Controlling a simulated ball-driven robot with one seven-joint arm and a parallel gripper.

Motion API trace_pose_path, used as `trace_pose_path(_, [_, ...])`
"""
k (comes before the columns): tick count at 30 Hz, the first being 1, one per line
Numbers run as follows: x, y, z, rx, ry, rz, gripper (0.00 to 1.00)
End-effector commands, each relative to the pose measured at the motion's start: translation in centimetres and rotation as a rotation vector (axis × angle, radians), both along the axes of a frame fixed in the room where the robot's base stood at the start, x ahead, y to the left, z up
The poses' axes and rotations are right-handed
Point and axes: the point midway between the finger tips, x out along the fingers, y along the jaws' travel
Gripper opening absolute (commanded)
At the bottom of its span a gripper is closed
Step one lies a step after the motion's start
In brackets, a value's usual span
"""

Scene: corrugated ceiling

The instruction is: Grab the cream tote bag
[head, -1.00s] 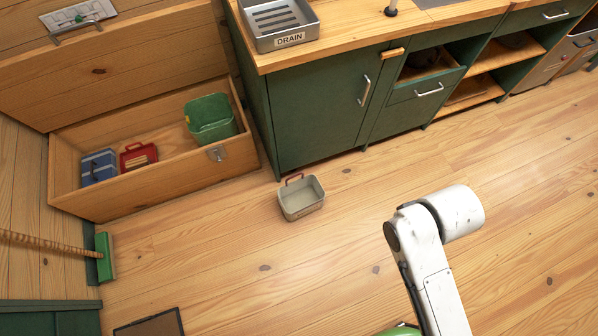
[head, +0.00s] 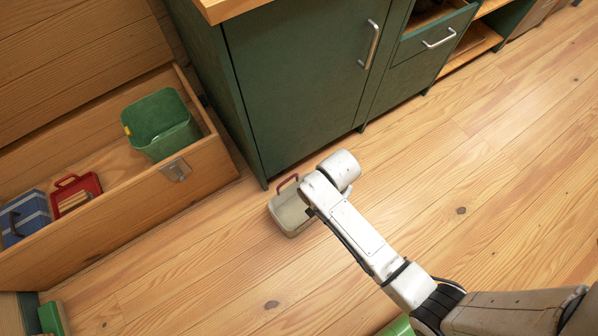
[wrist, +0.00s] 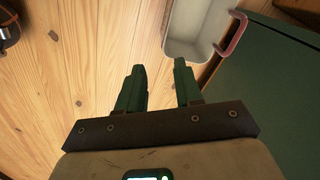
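The cream tote (head: 289,218) is a small open box with a red handle. It stands on the wooden floor by the foot of the green cabinet, partly covered by my white arm in the head view. In the wrist view the tote (wrist: 192,48) is at the top, just beyond the right fingertip, with its red handle (wrist: 233,34) on its right side. My gripper (wrist: 160,75) has two dark green fingers, apart with bare floor between them. It is open and empty. In the head view the fingers are hidden behind the arm.
The green cabinet (head: 300,90) rises right behind the tote. A wooden chest (head: 120,215) at left holds a green bin (head: 160,125), a red caddy (head: 78,192) and a blue box (head: 25,218).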

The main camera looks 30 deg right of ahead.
Motion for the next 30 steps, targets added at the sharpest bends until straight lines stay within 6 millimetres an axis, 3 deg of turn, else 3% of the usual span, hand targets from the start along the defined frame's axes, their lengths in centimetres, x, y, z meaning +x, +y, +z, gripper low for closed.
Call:
trace_pose_path(1, [0.6, 0.3, -4.1, 0.001, 0.005, -0.049, 0.35])
trace_pose_path(6, [1.9, 1.2, -11.0, 0.004, 0.014, -0.218, 0.35])
trace_pose_path(9, [2.5, 1.6, -13.9, 0.004, 0.019, -0.299, 0.35])
trace_pose_path(24, [3.0, 2.1, -20.9, 0.003, 0.026, -0.410, 0.35])
trace_pose_path(30, [3.0, 2.1, -22.5, 0.004, 0.025, -0.409, 0.35])
